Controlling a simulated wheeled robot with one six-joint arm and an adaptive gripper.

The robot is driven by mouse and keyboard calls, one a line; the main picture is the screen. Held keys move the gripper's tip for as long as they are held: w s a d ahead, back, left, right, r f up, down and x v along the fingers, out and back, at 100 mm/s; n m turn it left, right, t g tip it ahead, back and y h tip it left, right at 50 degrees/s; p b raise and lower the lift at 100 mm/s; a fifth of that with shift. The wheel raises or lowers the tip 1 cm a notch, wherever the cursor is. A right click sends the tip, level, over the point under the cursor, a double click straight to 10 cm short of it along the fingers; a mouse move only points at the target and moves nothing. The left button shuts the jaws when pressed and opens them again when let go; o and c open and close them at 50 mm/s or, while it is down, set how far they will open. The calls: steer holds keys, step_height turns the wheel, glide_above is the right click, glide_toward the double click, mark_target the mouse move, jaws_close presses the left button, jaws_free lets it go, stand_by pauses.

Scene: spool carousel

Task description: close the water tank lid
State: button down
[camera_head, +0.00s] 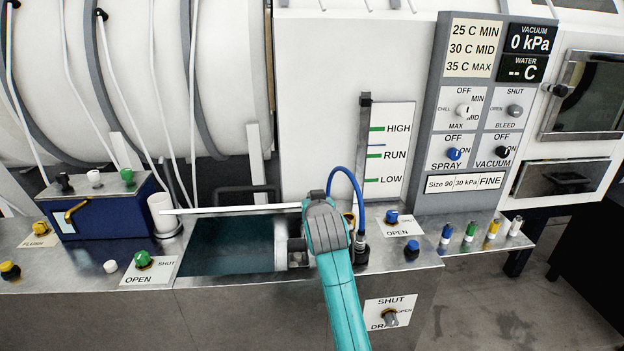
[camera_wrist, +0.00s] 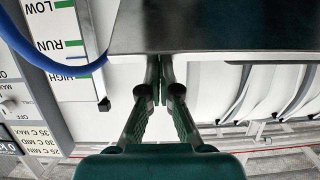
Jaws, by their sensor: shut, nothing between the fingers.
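The water tank (camera_head: 225,245) is a dark teal rectangle in the steel counter in the head view. The lid (camera_head: 235,210) seems to be the thin pale strip along its far edge, seen nearly edge-on, so standing open. In the wrist view the lid (camera_wrist: 220,28) appears as a dark plate with a bright edge across the top. My gripper (camera_wrist: 160,72) is shut and empty, its fingertips at that bright edge. I cannot tell whether they touch it.
A white cup (camera_head: 164,213) stands by the tank's left corner. A blue hose (camera_head: 347,175) curves close to my arm on the right, beside the level gauge (camera_head: 390,150). Knobs (camera_head: 392,216) stand right of the tank, and a blue box (camera_head: 105,210) stands left.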

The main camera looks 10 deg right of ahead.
steer(key=shift+t, duration=0.6)
steer(key=s+f, duration=0.2)
steer(key=f, duration=0.2)
steer(key=s+f, duration=0.2)
steer(key=f, duration=0.3)
steer(key=s+f, duration=0.2)
steer(key=f, duration=0.3)
steer(key=shift+s+a+f, duration=0.1)
steer(key=shift+s+f, duration=0.05)
steer(key=shift+s, duration=0.05)
steer(key=shift+s+f, duration=0.1)
steer(key=shift+f, duration=0.6)
steer(key=shift+s, duration=0.1)
